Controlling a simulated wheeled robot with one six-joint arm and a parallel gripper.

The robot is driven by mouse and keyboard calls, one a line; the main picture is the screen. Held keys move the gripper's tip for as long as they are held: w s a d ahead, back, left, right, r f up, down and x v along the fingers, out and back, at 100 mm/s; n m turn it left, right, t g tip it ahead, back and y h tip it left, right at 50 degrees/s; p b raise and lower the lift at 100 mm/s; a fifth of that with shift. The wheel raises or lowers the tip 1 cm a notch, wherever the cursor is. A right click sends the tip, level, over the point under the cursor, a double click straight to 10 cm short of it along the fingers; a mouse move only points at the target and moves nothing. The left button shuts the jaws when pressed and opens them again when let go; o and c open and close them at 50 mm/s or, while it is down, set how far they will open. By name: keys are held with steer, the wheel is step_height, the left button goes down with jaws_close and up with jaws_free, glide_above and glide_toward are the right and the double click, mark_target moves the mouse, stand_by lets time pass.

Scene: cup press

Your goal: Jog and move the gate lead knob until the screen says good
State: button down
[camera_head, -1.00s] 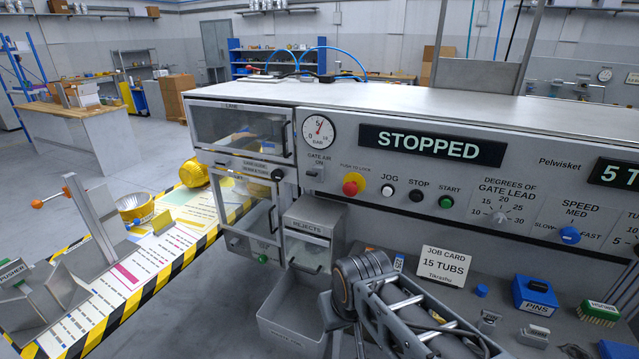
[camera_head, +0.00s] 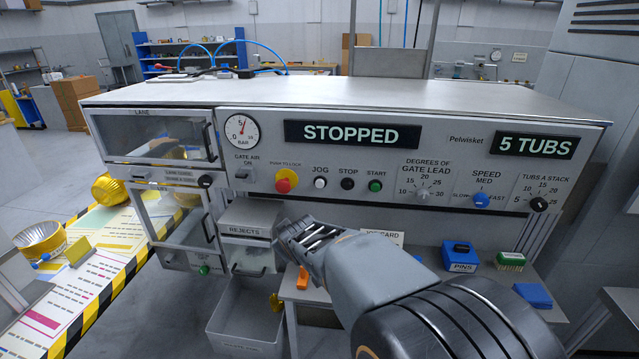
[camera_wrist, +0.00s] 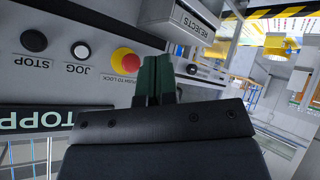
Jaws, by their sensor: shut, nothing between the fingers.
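The degrees of gate lead knob (camera_head: 422,192) is a grey dial at the right of the machine's front panel, with marks from 10 to 30. The white JOG button (camera_head: 320,183) sits left of the black STOP button (camera_head: 347,184); JOG also shows in the wrist view (camera_wrist: 81,51). The main screen (camera_head: 352,134) reads STOPPED. My gripper (camera_head: 290,232) is in front of the panel's lower edge by the REJECTS box, below and left of JOG. In the wrist view its dark green fingers (camera_wrist: 157,75) are together and empty, near the red push-to-lock button (camera_wrist: 125,61).
A second screen (camera_head: 537,145) reads 5 TUBS. The blue speed knob (camera_head: 481,199) and tubs-a-stack knob (camera_head: 538,204) are right of the lead knob. The green START button (camera_head: 375,186) is beside STOP. A REJECTS box (camera_head: 248,230) juts out below the panel. My arm hides part of the job card (camera_head: 384,237).

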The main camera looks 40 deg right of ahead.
mark_target(320, 184)
steer(key=w+d+n+t+y+p, duration=0.1)
steer(key=w+d+n+t+y, duration=0.1)
steer(key=w+d+n+t, duration=0.1)
steer(key=w+d+n+t+y+p, duration=0.1)
steer(key=w+d+n+t, duration=0.3)
steer(key=d, duration=0.4)
steer(key=shift+d+r+n+t+y, duration=0.25)
steer(key=shift+n+t+y, duration=0.15)
steer(key=shift+n+t, duration=0.1)
steer(key=shift+w+d+p, duration=0.6)
steer(key=shift+w+d, duration=2.45)
steer(key=shift+w, duration=0.05)
steer(key=shift+w+d, duration=0.1)
steer(key=shift+w+d, duration=0.2)
steer(key=shift+w, duration=0.05)
